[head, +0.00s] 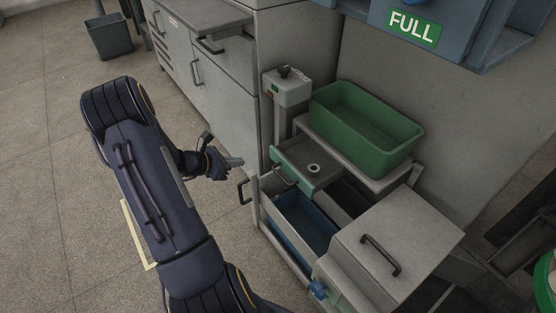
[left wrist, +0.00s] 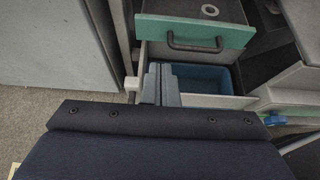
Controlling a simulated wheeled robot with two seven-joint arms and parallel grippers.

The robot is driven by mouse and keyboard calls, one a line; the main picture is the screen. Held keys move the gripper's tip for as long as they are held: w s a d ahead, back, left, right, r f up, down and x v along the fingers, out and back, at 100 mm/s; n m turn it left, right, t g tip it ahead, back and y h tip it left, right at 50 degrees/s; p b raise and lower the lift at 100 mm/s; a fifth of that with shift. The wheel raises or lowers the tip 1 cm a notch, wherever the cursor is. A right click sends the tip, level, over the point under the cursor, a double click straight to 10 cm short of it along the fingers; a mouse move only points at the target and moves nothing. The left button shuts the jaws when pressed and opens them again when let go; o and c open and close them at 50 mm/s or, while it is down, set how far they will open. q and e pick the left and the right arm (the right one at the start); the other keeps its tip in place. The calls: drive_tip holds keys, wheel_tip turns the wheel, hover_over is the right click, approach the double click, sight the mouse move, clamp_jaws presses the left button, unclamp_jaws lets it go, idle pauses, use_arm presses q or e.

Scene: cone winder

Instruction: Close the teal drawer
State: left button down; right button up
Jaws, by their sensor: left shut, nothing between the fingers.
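The teal drawer (head: 290,178) is pulled out of the small cabinet, with its dark handle on the front and a small pale ring inside. In the left wrist view its teal front (left wrist: 225,34) and handle are near the top. My left gripper (head: 240,162) is shut and empty, to the left of the drawer front and apart from it in the head view. In the left wrist view the shut fingers (left wrist: 162,68) show just below and left of the handle; the exact gap is hard to tell. My right gripper is not in view.
A lower drawer (head: 265,213) with a blue inside (head: 305,218) also stands open under the teal one. A green bin (head: 365,130) sits on the shelf above. A grey post with a knob (head: 288,88) stands behind.

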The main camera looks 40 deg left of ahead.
use_arm(q)
drive_tip(key=b, duration=0.3)
approach(277, 155)
wheel_tip(277, 155, down, 4)
drive_tip(key=w, duration=0.2)
drive_tip(key=shift+w+d+r, duration=0.1)
drive_tip(key=shift+w+d, duration=0.2)
drive_tip(key=shift+w, duration=0.25)
drive_tip(key=shift+w+d+r, duration=0.15)
drive_tip(key=shift+w+d, duration=0.1)
drive_tip(key=shift+w, duration=0.25)
drive_tip(key=shift+w+d, duration=0.15)
drive_tip(key=shift+w, duration=0.45)
drive_tip(key=shift+w, duration=0.1)
drive_tip(key=w+d, duration=0.1)
drive_tip(key=w, duration=0.2)
drive_tip(key=w+d, duration=0.1)
drive_tip(key=w, duration=0.3)
drive_tip(key=w+d, duration=0.1)
drive_tip(key=w, duration=0.3)
drive_tip(key=shift+w+d, duration=0.1)
drive_tip(key=shift+d, duration=0.05)
